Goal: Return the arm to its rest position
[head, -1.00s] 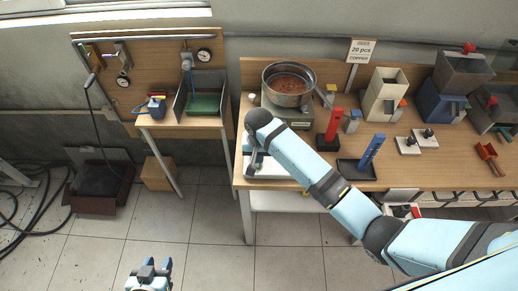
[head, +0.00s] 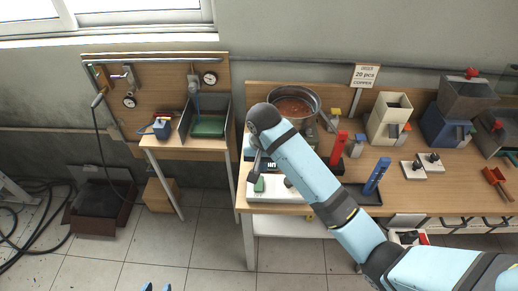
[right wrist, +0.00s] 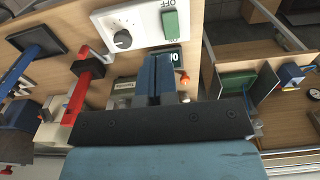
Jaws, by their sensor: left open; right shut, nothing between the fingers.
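My right arm (head: 312,165) reaches in from the lower right over the left end of the long workbench (head: 300,214). Its gripper shows in the right wrist view (right wrist: 160,80), with blue fingers together and nothing between them. It hangs over a white control box (right wrist: 140,22) with a black knob and a green ON/OFF switch. In the head view the wrist largely hides the right fingers.
A steel pot (head: 293,106) of copper pieces stands behind my right arm. A red post (head: 338,150) and a blue post (head: 376,176) stand close to its right. Dispensers (head: 390,118) line the back. A side table (head: 190,145) stands left; the floor between is clear.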

